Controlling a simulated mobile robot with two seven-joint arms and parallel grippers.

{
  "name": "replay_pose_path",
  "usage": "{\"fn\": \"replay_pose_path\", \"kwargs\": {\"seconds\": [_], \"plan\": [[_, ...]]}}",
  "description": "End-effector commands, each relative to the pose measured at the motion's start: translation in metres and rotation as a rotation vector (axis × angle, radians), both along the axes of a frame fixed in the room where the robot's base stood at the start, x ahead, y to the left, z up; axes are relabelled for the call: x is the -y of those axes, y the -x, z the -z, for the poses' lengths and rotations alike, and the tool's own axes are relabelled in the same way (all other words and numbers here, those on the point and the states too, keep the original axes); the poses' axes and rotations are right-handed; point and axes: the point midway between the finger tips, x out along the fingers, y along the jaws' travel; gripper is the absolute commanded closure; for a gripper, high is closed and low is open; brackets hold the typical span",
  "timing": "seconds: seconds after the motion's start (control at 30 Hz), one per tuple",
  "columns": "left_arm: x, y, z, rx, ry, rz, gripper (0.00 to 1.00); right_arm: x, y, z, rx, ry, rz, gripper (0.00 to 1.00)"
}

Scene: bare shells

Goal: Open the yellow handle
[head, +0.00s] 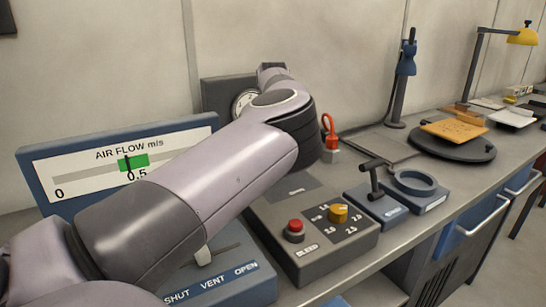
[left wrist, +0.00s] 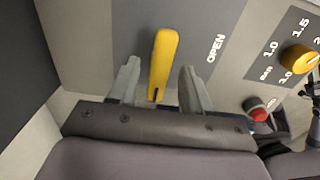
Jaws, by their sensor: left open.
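The yellow handle (left wrist: 163,60) is a long rounded lever on a grey panel in the left wrist view, beside the printed word OPEN. My left gripper (left wrist: 159,70) is open, with one grey finger on each side of the handle's near part. A gap shows between the handle and each finger. In the head view my left arm reaches over the bench from the lower left, and its far end hides the gripper and the handle.
A control box (head: 308,262) carries a red button (head: 295,226) and a yellow knob (head: 339,212). An air flow gauge (head: 75,165) stands at the left.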

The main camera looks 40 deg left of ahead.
Motion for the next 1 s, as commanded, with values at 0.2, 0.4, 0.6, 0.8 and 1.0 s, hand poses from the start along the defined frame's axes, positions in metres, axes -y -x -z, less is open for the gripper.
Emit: {"fn": "replay_pose_path", "kwargs": {"seconds": [0.2,0.4,0.6,0.8,1.0], "plan": [[0.0,0.0,0.0,0.0,0.0,0.0,1.0,0.0,0.0,0.0,0.0,0.001,-0.001,0.57],[0.0,0.0,-0.001,0.0,0.0,-0.003,1.0,0.0,0.0,0.0,-0.001,0.001,-0.001,0.57],[0.0,0.0,-0.001,0.0,0.0,-0.046,1.0,0.0,0.0,-0.001,-0.001,0.001,-0.001,0.57],[0.0,0.0,-0.002,0.0,0.0,-0.161,1.0,0.001,0.0,-0.005,-0.001,0.002,0.0,0.57],[0.0,0.0,-0.002,0.0,-0.001,-0.337,1.0,0.001,0.0,-0.011,0.0,0.003,-0.001,0.57]]}}
